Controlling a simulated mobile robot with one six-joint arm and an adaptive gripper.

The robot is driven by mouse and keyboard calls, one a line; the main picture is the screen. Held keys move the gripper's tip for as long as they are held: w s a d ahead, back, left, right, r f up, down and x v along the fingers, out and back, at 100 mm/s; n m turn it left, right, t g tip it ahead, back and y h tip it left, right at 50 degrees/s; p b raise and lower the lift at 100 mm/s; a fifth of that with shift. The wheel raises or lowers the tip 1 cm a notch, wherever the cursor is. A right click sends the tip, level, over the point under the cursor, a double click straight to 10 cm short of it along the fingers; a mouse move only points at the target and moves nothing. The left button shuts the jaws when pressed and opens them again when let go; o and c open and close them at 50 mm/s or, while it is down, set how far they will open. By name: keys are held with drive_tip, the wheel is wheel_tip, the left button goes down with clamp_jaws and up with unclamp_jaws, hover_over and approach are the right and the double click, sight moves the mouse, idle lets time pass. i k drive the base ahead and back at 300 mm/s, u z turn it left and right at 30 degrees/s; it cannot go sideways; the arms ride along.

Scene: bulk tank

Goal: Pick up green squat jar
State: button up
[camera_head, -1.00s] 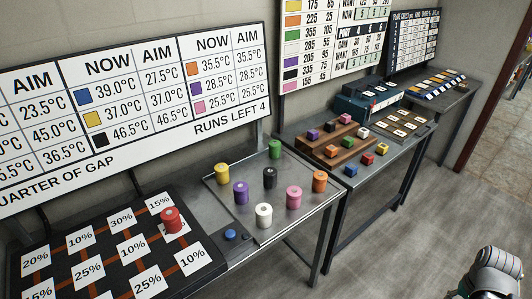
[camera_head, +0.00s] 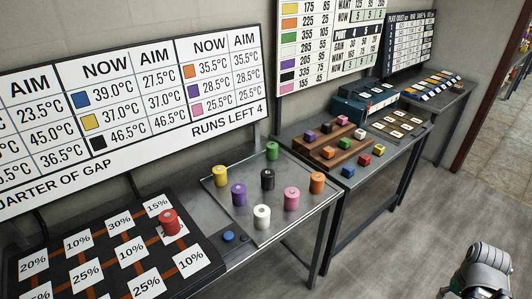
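The green squat jar (camera_head: 272,151) stands upright at the back of the grey tray on the near table. A black jar (camera_head: 267,179) stands in front of it, and an orange jar (camera_head: 317,182) stands to its right. Nothing touches the green jar. Part of my arm (camera_head: 487,268) shows at the lower right corner, well away from the jars. My gripper is outside the picture.
Yellow (camera_head: 221,175), purple (camera_head: 239,194), white (camera_head: 262,217) and pink (camera_head: 291,198) jars share the tray (camera_head: 215,205). A red jar (camera_head: 169,221) stands on the black percentage board (camera_head: 60,262). Wall boards rise behind the tables. Floor (camera_head: 400,230) at right is clear.

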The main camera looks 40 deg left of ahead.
sight(272, 148)
drive_tip(key=u, duration=1.85)
